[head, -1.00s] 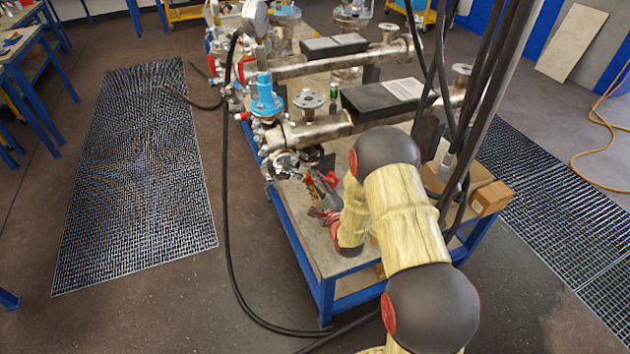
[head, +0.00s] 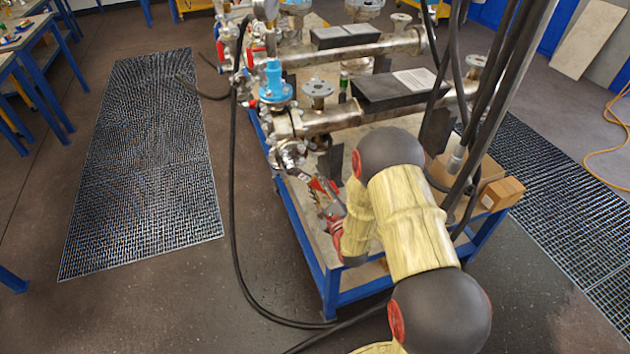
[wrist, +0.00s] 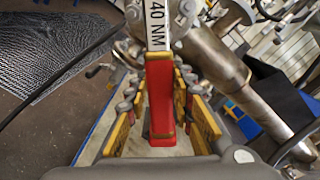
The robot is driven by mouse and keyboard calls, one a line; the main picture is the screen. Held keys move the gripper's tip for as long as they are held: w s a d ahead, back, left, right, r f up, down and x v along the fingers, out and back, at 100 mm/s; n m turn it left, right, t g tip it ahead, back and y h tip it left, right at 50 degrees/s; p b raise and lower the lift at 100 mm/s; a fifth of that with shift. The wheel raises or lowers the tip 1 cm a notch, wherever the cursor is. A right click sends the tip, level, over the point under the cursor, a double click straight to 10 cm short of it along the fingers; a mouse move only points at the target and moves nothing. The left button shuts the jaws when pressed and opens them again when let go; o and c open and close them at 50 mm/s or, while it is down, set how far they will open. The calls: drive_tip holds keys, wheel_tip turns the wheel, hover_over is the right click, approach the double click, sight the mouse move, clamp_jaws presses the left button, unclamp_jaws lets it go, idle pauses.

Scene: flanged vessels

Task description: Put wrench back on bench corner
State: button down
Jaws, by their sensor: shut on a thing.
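The wrench shows in the wrist view as a red handle (wrist: 160,105) with a white label reading "40 NM" (wrist: 157,22). My gripper (wrist: 160,108) is shut on the red handle, with its yellow-edged fingers on either side. In the head view my gripper (head: 328,198) is low over the near left part of the blue-framed bench (head: 318,262), partly hidden by my arm. The wrench's far end points toward the flange (head: 291,154) at the end of the near vessel. I cannot tell whether it touches that flange.
The near steel vessel (head: 335,118) with a blue fitting (head: 274,82) stands behind my gripper. A cardboard box (head: 501,193) sits at the bench's right. Black hoses hang at the right, and one (head: 233,200) runs down the left side. The bench's near left corner looks bare.

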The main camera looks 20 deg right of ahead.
drive_tip(key=shift+s+r, duration=0.1)
drive_tip(key=shift+s, duration=0.6)
drive_tip(key=shift+r, duration=0.1)
